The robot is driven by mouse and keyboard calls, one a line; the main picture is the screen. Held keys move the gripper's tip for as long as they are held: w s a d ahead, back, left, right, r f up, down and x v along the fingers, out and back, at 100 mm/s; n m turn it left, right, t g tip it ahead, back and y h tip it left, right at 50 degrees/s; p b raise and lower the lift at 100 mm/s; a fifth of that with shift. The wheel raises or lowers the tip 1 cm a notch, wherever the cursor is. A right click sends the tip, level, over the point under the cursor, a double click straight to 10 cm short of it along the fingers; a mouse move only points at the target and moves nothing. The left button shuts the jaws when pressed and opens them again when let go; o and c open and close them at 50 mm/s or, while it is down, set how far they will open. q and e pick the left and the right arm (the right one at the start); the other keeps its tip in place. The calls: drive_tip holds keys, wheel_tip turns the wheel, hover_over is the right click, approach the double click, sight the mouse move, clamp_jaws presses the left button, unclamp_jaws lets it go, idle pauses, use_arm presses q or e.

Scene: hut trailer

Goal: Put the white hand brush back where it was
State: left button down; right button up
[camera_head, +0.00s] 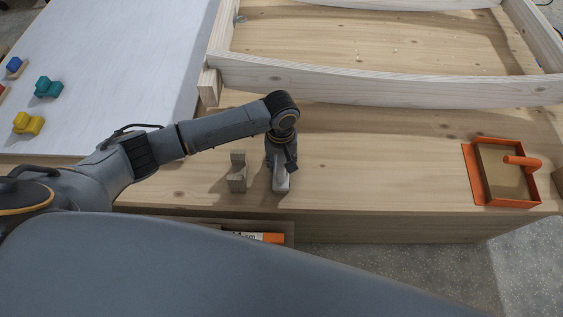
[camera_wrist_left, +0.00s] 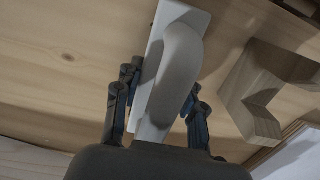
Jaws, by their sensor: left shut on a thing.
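The white hand brush (camera_wrist_left: 176,75) is in the left wrist view, with its handle between the fingers of my left gripper (camera_wrist_left: 157,112). The gripper is shut on it. In the head view my left gripper (camera_head: 281,166) points down over the wooden bench top, near its front edge. The pale end of the brush (camera_head: 282,184) shows just below the gripper; the rest is hidden by it. I cannot tell if the brush touches the bench. My right gripper is not in view.
A small notched wooden block (camera_head: 237,173) stands just left of the gripper. An orange-edged tray (camera_head: 467,170) with an orange handle is at the right. A wooden frame (camera_head: 390,80) lies behind. Coloured pieces (camera_head: 47,87) lie on a white surface at left. The bench between gripper and tray is clear.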

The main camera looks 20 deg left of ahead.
use_arm(q)
drive_tip(key=c, duration=0.8)
unclamp_jaws()
drive_tip(key=shift+f, duration=0.1)
drive_tip(key=r, duration=1.2)
drive_tip(key=shift+w+a+r, duration=0.1)
drive_tip(key=shift+w+r, duration=0.1)
drive_tip(key=shift+w, duration=0.1)
drive_tip(key=shift+f, duration=0.1)
